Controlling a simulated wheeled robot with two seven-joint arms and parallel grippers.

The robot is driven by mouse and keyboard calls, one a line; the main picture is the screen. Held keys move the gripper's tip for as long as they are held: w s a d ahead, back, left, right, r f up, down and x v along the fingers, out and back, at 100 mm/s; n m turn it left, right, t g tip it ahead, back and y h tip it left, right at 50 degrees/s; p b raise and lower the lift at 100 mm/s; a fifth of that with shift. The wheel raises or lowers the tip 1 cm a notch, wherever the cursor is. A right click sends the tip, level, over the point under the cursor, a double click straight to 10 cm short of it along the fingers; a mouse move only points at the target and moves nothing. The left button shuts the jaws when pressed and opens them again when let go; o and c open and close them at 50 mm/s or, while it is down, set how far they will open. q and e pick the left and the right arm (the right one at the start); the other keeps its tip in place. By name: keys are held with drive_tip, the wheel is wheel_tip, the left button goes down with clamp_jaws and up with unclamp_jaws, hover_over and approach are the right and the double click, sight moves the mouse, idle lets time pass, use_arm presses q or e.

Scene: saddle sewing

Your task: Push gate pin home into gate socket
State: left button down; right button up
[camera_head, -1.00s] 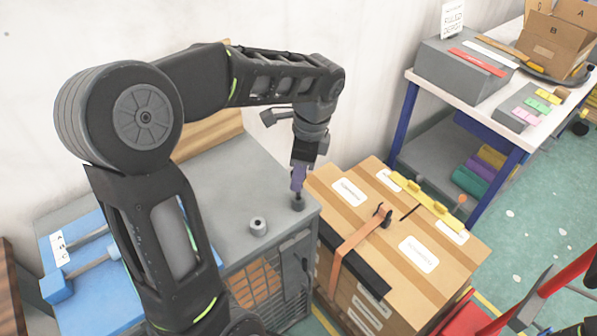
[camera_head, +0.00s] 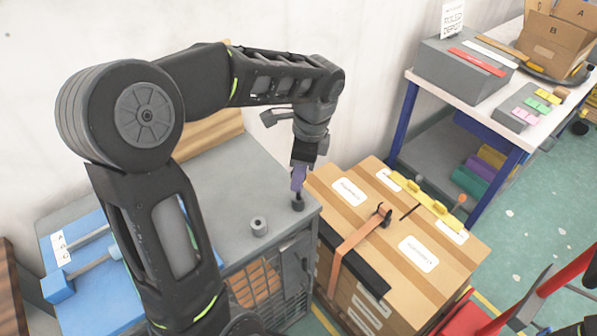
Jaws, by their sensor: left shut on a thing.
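My left gripper (camera_head: 303,158) points down over the front right corner of a grey cabinet top (camera_head: 218,182). The pin's lower end meets a small dark round socket (camera_head: 298,204) on the cabinet top. I cannot tell how deep the pin sits in the socket. A second small grey cylinder with a hole (camera_head: 259,226) stands on the cabinet top to the left.
A strapped cardboard box (camera_head: 400,235) with a yellow bar on top stands right of the cabinet. A blue fixture (camera_head: 85,270) lies at the left. A white-topped table (camera_head: 470,100) with cartons stands at the back right. My left arm covers part of the cabinet.

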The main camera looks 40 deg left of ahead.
idle(0.3)
use_arm(q)
drive_tip(key=shift+f+b, duration=1.35)
drive_tip(key=shift+f, duration=0.8)
drive_tip(key=c, duration=1)
unclamp_jaws()
drive_tip(key=shift+o, duration=0.2)
drive_tip(key=shift+r, duration=0.1)
drive_tip(key=r, duration=0.5)
drive_tip(key=d+r, duration=0.1)
drive_tip(key=r, duration=0.1)
drive_tip(key=shift+w+r+b, duration=0.25)
drive_tip(key=shift+r+b, duration=0.1)
